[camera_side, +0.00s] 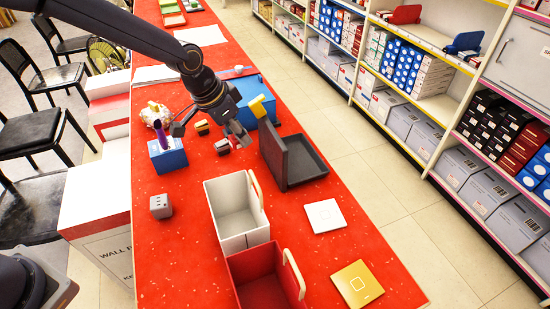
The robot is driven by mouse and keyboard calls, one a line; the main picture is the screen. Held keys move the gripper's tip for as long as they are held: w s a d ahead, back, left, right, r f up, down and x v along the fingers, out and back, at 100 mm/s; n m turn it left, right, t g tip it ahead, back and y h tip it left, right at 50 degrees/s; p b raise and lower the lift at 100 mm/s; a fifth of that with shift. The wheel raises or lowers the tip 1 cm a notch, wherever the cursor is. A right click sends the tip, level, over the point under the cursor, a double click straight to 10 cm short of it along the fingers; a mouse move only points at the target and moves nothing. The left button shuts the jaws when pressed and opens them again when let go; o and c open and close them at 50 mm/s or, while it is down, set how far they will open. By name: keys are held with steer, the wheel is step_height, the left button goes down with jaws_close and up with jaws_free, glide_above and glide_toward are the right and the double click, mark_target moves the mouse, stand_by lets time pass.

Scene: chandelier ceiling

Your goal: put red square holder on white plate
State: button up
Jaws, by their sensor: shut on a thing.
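My gripper (237,136) is low over the middle of the red table, pointing down. It is shut on a small red piece (222,146), which looks like the red square holder. Its shape is partly hidden by the fingers, and I cannot tell whether it touches the table. The white plate (325,215) is a flat white square with a faint mark in its middle. It lies flat at the right side of the table, nearer the camera than my gripper, with nothing on it.
A dark open case (304,168) stands between my gripper and the white plate. A white bin (234,207) and a red bin (258,277) with handles stand left of the plate. A gold plate (357,284), grey die (160,206), blue box (168,156) and small yellow-black block (202,127) are around.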

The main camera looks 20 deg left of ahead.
step_height(320, 180, up, 6)
steer(key=shift+f, duration=0.1)
steer(key=w+d+m+g+h, duration=0.15)
steer(key=d+m, duration=0.25)
steer(key=d, duration=0.9)
steer(key=m, duration=0.2)
glide_above(333, 215)
steer(key=a, duration=0.2)
steer(key=shift+s+d+f+g, duration=0.15)
steer(key=shift+s+d+g, duration=0.05)
steer(key=shift+s+g, duration=0.05)
step_height(333, 215, down, 17)
steer(key=shift+d+r, duration=0.1)
steer(key=shift+d, duration=0.05)
steer(key=shift+f, duration=2.1)
steer(key=shift+f, duration=0.1)
steer(key=o, duration=1)
